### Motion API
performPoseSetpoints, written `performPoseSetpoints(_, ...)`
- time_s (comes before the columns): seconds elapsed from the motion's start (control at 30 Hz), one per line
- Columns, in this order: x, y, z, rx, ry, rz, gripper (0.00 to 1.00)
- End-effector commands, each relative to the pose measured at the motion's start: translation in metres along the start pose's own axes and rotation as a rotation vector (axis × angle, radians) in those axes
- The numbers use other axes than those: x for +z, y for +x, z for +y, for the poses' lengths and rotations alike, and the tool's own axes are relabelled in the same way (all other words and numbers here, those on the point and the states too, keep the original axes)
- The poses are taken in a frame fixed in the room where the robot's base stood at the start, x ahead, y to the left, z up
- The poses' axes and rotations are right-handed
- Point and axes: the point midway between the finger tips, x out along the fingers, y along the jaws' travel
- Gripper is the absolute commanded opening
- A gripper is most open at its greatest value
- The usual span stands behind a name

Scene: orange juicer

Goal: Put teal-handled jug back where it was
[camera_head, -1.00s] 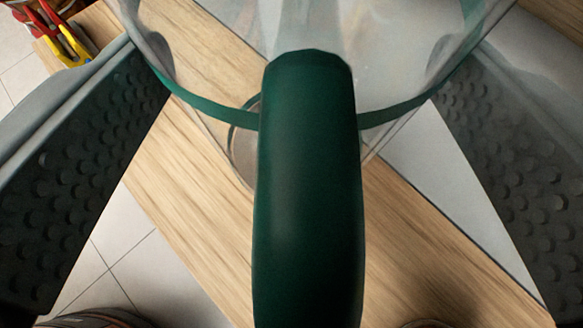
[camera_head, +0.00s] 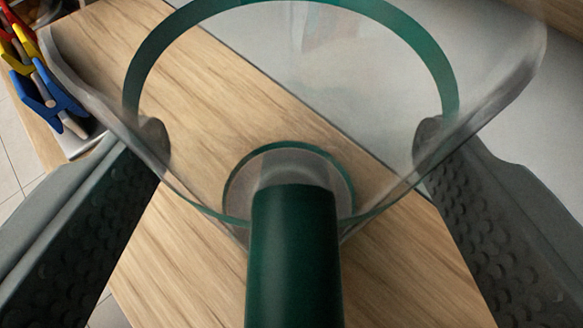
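The clear teal-handled jug (camera_head: 448,88) fills the upper middle of the view, with a dark green band round it. Its dark green handle (camera_head: 292,255) points down toward the camera. My gripper (camera_head: 290,145) has its two dark, bumpy fingers on either side of the jug, well clear of the handle. The fingertips lie against the jug's clear side walls and appear to hold its body between them. A round green-edged shape shows through the jug just above the handle. I cannot tell whether the jug touches the surface below.
A wooden surface (camera_head: 185,270) runs diagonally below the jug. A light grey surface (camera_head: 540,130) adjoins it at the right. Red, yellow and blue clamp-like items (camera_head: 45,95) are at the upper left. Tiled floor (camera_head: 22,165) shows past the wooden edge at the left.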

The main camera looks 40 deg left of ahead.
Motion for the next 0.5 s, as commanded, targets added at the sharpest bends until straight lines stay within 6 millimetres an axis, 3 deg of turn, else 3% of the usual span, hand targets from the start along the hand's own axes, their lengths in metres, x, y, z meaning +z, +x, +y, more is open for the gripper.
performPoseSetpoints(0.03, -0.0001, 0.0000, -0.0001, 0.000, 0.000, 0.000, 0.87)
performPoseSetpoints(0.1, -0.0001, -0.0001, -0.0001, 0.000, 0.000, 0.000, 0.97)
performPoseSetpoints(0.5, -0.0034, -0.0066, 0.0005, 0.002, -0.001, 0.001, 0.97)
